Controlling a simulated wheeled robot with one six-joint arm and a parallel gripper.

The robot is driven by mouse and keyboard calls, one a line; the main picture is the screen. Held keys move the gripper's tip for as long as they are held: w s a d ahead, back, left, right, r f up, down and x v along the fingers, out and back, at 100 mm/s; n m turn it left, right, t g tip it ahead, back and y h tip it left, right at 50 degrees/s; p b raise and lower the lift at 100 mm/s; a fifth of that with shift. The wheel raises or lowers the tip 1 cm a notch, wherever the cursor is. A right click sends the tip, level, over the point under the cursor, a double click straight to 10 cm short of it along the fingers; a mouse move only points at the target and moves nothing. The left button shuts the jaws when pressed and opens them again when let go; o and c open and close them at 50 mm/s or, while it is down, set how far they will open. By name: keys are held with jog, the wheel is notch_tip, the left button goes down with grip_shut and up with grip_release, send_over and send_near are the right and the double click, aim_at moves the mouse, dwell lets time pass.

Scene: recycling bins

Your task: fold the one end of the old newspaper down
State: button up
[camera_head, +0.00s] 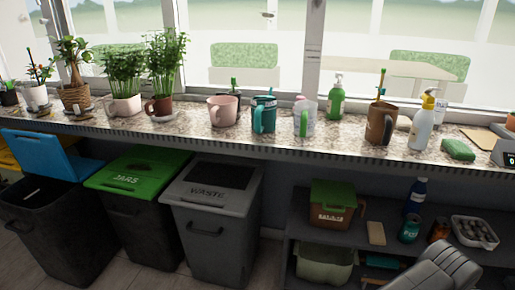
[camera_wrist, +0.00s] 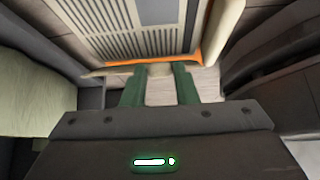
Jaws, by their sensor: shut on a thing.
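In the wrist view, a flat cream sheet with grey striped columns and a dark printed block fills the top middle; it looks like the old newspaper (camera_wrist: 130,40). Its right border is curled, and an orange strip shows along its near edge. My gripper (camera_wrist: 158,70) has two green fingers at this near edge, shut on it. The exact contact is hidden by the fingers. A pale patch shows between the fingers. In the head view I cannot make out the newspaper or my gripper; part of my grey arm shows at the lower right.
A windowsill counter (camera_head: 345,147) holds plants, mugs and bottles. Below it stand a black bin with an open blue lid (camera_head: 42,153), a green-lidded bin (camera_head: 135,175) and a grey waste bin (camera_head: 210,188). A dark shelf (camera_head: 365,222) at right holds a green-lidded box (camera_head: 333,200), cans and a tray.

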jog(key=shift+s+d+f+t+y+b, duration=0.15)
jog(key=shift+d+f+y+b, duration=0.25)
jog(key=shift+b, duration=0.75)
jog(key=shift+d+f+t+y+b, duration=0.15)
jog(key=shift+f+y+b, duration=0.4)
jog(key=shift+b, duration=0.6)
jog(key=shift+r+y+b, duration=0.1)
jog(key=shift+y+b, duration=0.15)
jog(key=shift+b, duration=0.1)
jog(key=shift+r, duration=0.1)
jog(key=shift+s+d+f+y+b, duration=0.15)
jog(key=shift+f+y+b, duration=0.35)
jog(key=shift+b, duration=0.65)
jog(key=shift+d+f+t+y, duration=0.35)
jog(key=shift+f+t+y, duration=0.15)
jog(key=shift+y, duration=0.3)
